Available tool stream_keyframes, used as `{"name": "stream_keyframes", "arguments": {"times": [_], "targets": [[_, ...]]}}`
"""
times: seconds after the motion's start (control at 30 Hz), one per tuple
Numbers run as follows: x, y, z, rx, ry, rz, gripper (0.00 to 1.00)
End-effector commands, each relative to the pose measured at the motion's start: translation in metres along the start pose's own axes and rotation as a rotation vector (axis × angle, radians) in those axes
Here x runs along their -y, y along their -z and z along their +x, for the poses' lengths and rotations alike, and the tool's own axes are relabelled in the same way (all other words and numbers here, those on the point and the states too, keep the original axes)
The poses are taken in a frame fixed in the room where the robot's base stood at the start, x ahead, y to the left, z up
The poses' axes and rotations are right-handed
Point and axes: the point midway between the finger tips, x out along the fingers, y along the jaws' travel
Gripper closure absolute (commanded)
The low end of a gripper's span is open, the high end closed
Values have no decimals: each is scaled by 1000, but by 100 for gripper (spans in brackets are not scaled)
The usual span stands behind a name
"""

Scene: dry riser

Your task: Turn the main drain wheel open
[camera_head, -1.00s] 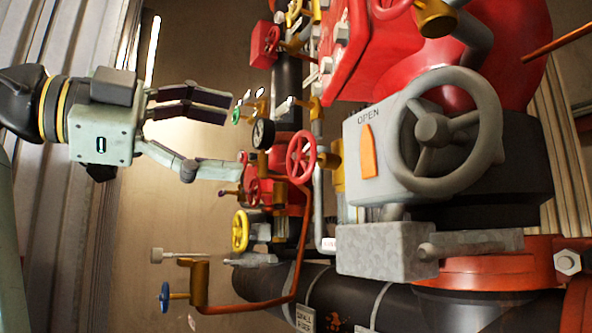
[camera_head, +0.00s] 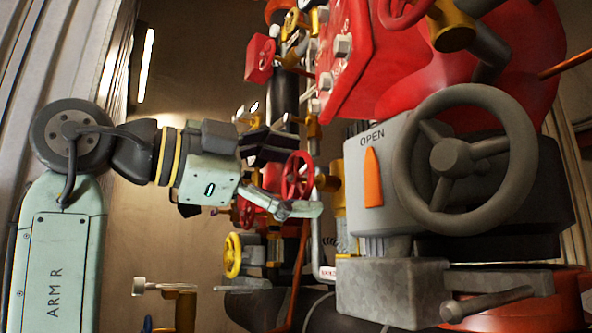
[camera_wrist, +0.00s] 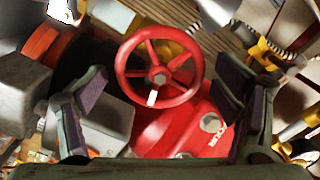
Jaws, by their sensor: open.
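A red spoked handwheel (camera_head: 297,176) shows in the head view, partly behind my gripper's fingers. No label names it as the main drain wheel. I see no clear contact, and the gap in depth is hard to tell.
A large grey handwheel (camera_head: 452,160) on a grey box marked OPEN (camera_head: 372,185) stands close on the right. A yellow wheel (camera_head: 233,254) and brass pipework (camera_head: 180,308) are below my gripper. A corrugated wall (camera_head: 40,100) is at left.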

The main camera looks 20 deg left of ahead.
Motion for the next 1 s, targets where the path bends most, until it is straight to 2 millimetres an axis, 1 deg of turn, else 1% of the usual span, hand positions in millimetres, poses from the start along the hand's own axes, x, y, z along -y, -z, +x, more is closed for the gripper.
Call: {"name": "stream_keyframes", "arguments": {"times": [0.1, 0.3, 0.33, 1.0], "targets": [[0, 0, 4, 0, 0, 0, 17], [0, 0, 4, 0, 0, 0, 17], [0, 0, 4, 0, 0, 0, 18], [0, 0, 3, 0, 0, 0, 63]]}}
